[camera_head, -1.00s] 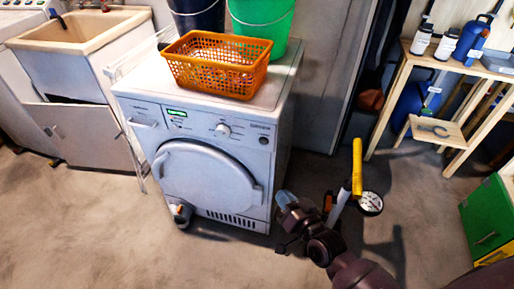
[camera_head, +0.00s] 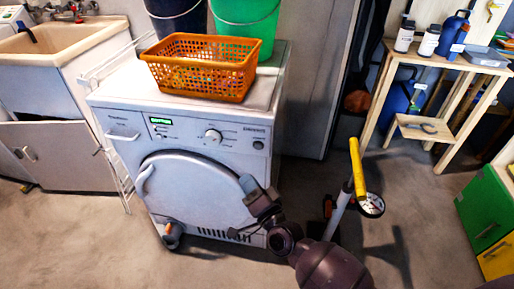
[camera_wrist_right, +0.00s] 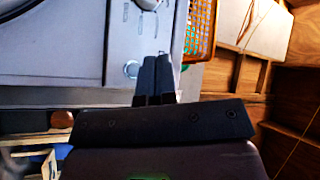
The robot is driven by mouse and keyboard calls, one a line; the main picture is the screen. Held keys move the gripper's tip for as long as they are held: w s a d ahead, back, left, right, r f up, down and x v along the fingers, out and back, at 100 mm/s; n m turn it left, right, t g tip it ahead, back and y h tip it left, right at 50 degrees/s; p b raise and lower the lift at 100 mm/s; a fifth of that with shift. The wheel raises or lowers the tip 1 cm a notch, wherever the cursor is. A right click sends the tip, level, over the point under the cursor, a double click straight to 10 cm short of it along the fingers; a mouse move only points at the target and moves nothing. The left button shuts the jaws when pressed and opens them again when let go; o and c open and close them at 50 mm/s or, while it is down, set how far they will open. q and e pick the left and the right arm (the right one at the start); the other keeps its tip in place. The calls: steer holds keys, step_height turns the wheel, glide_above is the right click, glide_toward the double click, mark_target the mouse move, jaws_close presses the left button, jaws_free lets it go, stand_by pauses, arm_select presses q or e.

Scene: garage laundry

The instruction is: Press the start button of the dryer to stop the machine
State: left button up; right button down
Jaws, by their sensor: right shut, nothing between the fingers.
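The white dryer (camera_head: 190,215) stands ahead, with a round door, a lit green display (camera_head: 160,121) and a control knob (camera_head: 213,136) on its panel. A small round button (camera_head: 258,145) sits at the panel's right end; it also shows in the right wrist view (camera_wrist_right: 131,69), just beside my fingertips. My right gripper (camera_head: 247,182) is shut and empty, in front of the dryer's door edge and below that button in the head view. Its two dark fingers (camera_wrist_right: 155,60) lie together in the right wrist view. Whether they touch the dryer is unclear. My left gripper is not in view.
An orange basket (camera_head: 200,65), a green bucket (camera_head: 245,25) and a dark bucket (camera_head: 177,18) stand on the dryer. A yellow-handled pump (camera_head: 356,170) stands on the floor at right. A sink cabinet (camera_head: 55,140) is left, a wooden shelf (camera_head: 445,65) right.

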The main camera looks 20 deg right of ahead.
mark_target(258, 146)
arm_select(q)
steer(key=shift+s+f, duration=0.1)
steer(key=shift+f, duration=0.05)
arm_select(e)
steer(key=shift+w, duration=0.1)
arm_select(q)
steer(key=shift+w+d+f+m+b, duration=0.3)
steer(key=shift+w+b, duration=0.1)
steer(key=shift+b, duration=0.65)
arm_select(e)
steer(key=w+d, duration=0.5)
steer(key=w, duration=0.2)
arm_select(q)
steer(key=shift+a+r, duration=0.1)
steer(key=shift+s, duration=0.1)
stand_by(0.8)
arm_select(e)
steer(key=shift+w+d, duration=0.1)
steer(key=shift+w, duration=0.15)
steer(key=shift+w+d, duration=0.1)
steer(key=shift+w, duration=0.05)
